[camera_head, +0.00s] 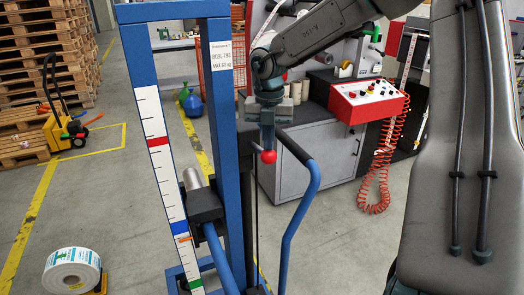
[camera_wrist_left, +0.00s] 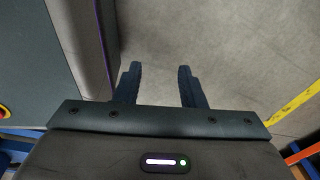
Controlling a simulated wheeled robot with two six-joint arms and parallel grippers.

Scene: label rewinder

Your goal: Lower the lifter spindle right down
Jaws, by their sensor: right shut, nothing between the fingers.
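The lifter (camera_head: 134,82) is a blue upright frame with a white scale (camera_head: 165,180) marked red, blue and green from top to bottom. Its silver spindle (camera_head: 193,180) sticks out from a dark carriage (camera_head: 206,206). An orange pointer (camera_head: 184,239) is just below the blue mark, above the green one. A red ball knob (camera_head: 268,157) shows right of the frame. My right gripper (camera_head: 267,143) is shut, pointing down, directly above the knob; whether it touches is unclear. In the left wrist view my left gripper (camera_wrist_left: 158,69) is open and empty over bare floor.
A curved blue handle (camera_head: 301,215) stands right of the knob. Behind is a grey cabinet (camera_head: 305,165) with a red control box (camera_head: 368,101) and coiled orange cable (camera_head: 378,180). A label roll (camera_head: 71,271) is at lower left. A pallet truck (camera_head: 62,130) stands by pallets.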

